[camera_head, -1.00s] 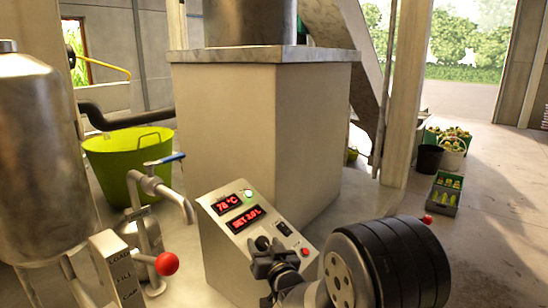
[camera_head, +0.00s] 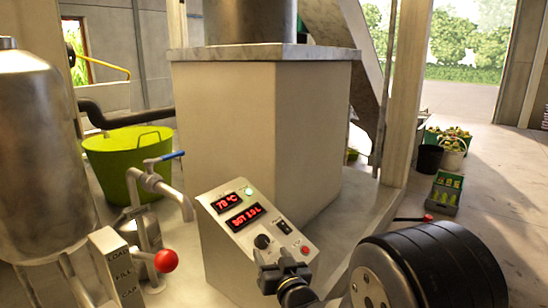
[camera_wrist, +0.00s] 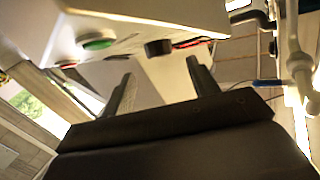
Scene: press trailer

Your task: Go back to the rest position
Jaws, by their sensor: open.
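My gripper (camera_head: 285,270) is in front of the lower part of the control panel (camera_head: 228,207), to the right of the panel's lower front. In the wrist view my gripper's two dark fingers (camera_wrist: 157,88) stand apart with nothing between them.
A steel tank (camera_head: 40,150) and a lever with a red ball (camera_head: 166,261) stand at left. A tap with a blue handle (camera_head: 165,157) is beside them. A green tub (camera_head: 125,165) and a large pale block (camera_head: 225,130) are behind. Crates (camera_head: 445,195) stand on open floor at right.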

